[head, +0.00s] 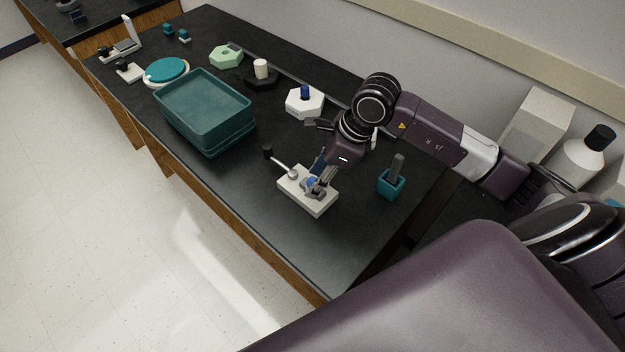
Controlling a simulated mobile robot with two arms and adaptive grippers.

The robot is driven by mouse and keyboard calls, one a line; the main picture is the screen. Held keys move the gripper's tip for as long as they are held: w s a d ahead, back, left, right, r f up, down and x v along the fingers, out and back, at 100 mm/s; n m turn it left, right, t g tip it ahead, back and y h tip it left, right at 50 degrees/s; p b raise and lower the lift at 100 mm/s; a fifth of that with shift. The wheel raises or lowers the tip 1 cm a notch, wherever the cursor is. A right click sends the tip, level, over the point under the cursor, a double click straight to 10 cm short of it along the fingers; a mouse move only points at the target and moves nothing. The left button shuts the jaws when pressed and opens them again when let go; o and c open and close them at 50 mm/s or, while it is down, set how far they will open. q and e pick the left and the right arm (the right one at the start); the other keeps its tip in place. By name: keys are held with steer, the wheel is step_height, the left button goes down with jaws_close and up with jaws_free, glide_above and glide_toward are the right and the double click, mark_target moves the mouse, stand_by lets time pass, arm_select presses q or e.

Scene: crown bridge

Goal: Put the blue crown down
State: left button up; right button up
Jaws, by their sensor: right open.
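My right gripper (316,189) points down over a white block (321,207) on the black table. Its jaws are open around a small blue piece, which looks like the blue crown (311,182), at the top of the block. The fingers partly hide this piece, so I cannot tell exactly how it sits. A lever with a black knob (267,152) rises at the left side of the block. My left gripper is not in view.
A teal bin (203,108) stands left of the block. A white hexagonal stand with a blue peg (304,103) is behind, and a teal cup (391,186) with a grey stick is to the right. The front right tabletop is clear.

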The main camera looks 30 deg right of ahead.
steer(key=shift+c, duration=0.3)
jaws_close()
steer(key=shift+r, duration=0.1)
